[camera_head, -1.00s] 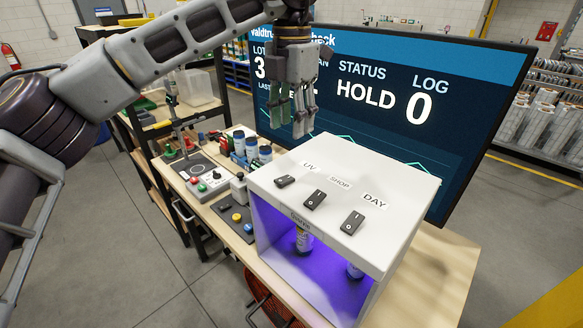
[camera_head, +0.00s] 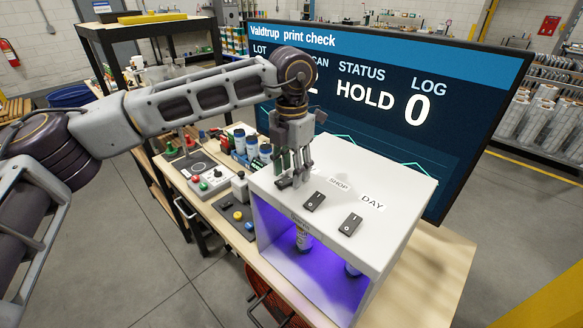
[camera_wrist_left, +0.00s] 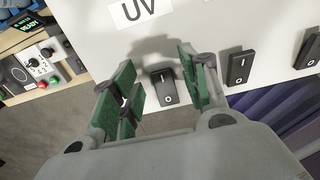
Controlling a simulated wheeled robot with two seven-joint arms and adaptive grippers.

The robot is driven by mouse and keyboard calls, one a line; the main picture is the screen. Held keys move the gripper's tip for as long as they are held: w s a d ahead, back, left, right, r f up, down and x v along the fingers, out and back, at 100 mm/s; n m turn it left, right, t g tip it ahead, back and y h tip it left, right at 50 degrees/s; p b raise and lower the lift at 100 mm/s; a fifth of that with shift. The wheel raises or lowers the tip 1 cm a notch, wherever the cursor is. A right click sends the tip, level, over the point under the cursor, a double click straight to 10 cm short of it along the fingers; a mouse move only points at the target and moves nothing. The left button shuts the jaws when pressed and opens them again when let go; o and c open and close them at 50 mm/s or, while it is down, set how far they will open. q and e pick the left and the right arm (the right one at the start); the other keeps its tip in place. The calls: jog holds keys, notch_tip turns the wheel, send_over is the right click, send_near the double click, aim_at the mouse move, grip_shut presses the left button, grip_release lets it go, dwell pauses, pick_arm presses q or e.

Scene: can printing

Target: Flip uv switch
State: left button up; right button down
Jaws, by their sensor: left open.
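The UV switch is a black rocker on top of the white box. It shows in the left wrist view (camera_wrist_left: 162,88), below the UV label (camera_wrist_left: 138,12). My left gripper (camera_head: 292,176) is open and points down over the box top. In the left wrist view its green-padded fingers (camera_wrist_left: 160,92) stand on either side of the UV switch, apart from it as far as I can tell. In the head view the fingers mostly hide this switch and its label. My right gripper is not in view.
The SHOP switch (camera_head: 314,201) and DAY switch (camera_head: 350,223) sit to the right on the white box (camera_head: 385,193). Cans (camera_head: 303,238) stand inside in violet light. A large screen (camera_head: 440,120) stands behind. A control panel (camera_head: 208,180) and bottles lie to the left.

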pick_arm(q)
jog(key=shift+f, duration=0.4)
grip_shut()
